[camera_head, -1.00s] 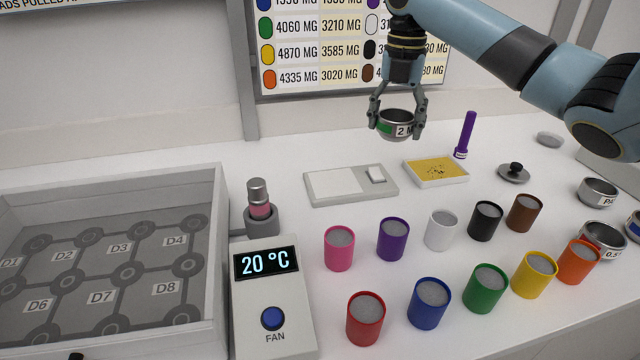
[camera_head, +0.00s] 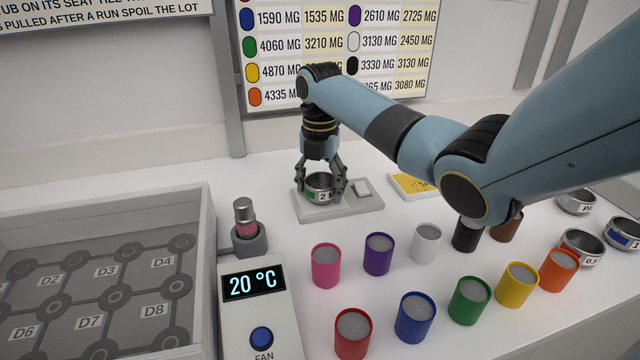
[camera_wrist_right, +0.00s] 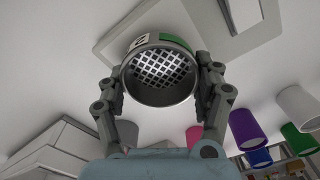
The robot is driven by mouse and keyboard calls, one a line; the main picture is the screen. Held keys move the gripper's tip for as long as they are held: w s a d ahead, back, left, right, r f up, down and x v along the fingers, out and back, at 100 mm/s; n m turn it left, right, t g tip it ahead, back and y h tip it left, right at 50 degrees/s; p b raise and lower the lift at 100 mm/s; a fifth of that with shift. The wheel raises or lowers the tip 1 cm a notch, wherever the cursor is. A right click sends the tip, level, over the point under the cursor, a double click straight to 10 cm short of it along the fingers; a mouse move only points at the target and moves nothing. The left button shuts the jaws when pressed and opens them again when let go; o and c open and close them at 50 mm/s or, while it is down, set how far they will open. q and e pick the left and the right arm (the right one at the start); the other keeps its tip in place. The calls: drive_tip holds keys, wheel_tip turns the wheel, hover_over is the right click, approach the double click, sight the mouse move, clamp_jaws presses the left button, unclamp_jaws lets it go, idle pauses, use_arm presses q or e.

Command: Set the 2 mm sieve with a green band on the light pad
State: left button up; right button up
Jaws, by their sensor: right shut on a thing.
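The 2 mm sieve (camera_head: 316,196) is a small metal cup with a green band and a "2" label. My right gripper (camera_head: 322,190) is shut on it, one finger on each side. In the right wrist view the sieve (camera_wrist_right: 160,72) shows its mesh between the fingers. The light pad (camera_head: 345,208), a pale panel in a flat grey frame, lies directly below the sieve. The sieve is upright, over the pad or touching it; I cannot tell which. My left gripper is not in view.
A yellow tray (camera_head: 412,186) lies right of the pad, partly behind my right arm. A pink-banded vial in a grey holder (camera_head: 248,236) stands to the left. Several coloured jars, including a pink one (camera_head: 326,265), stand in front. Other sieves (camera_head: 582,247) sit far right.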

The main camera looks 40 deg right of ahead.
drive_tip(key=shift+f, duration=0.15)
drive_tip(key=o, duration=1.2)
wheel_tip(320, 180, up, 12)
drive_tip(key=shift+r, duration=0.2)
